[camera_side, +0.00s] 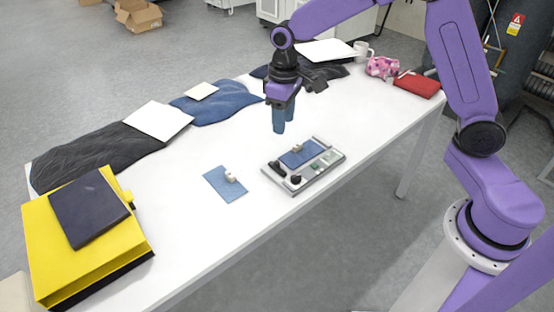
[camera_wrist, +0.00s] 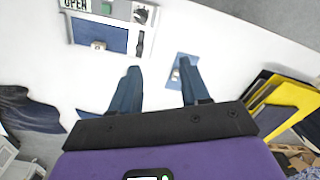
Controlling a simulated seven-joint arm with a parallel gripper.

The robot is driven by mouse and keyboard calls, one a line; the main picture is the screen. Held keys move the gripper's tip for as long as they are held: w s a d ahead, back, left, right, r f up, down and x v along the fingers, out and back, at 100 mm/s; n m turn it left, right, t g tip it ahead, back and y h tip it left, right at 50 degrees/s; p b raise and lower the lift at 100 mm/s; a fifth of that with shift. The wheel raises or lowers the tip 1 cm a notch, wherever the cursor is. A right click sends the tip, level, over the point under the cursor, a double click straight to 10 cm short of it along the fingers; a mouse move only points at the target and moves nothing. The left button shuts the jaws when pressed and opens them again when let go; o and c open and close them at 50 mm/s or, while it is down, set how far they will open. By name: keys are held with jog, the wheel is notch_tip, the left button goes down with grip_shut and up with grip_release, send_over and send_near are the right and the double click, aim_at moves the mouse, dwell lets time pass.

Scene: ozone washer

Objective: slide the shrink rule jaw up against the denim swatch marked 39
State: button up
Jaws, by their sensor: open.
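A grey shrink rule fixture (camera_side: 325,173) lies on the white table with a blue denim swatch (camera_side: 291,160) in it. Dark parts (camera_side: 278,168) stand at its near left end; I cannot tell which is the jaw. In the wrist view, the swatch (camera_wrist: 88,37) has a dark slider-like part (camera_wrist: 139,43) just to its right. A second blue swatch (camera_side: 222,186) with a pale block on it lies loose left of the fixture; it also shows in the wrist view (camera_wrist: 184,63). No 39 is legible. My gripper (camera_side: 283,127) is open and empty above the table, behind the fixture.
A yellow binder (camera_side: 65,245) with a dark notebook lies at the left end. Folded dark and blue garments (camera_side: 225,103) line the far edge. A mug (camera_side: 362,50), pink item (camera_side: 382,67) and red pouch (camera_side: 418,85) stand at the right end.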

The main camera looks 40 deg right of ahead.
jog(key=m, duration=0.2)
send_over(277, 162)
notch_tip(277, 162, down, 4)
jog(key=r, duration=0.1)
jog(key=f, duration=0.1)
notch_tip(277, 162, down, 17)
jog(key=shift+f, duration=0.15)
jog(key=c, duration=0.7)
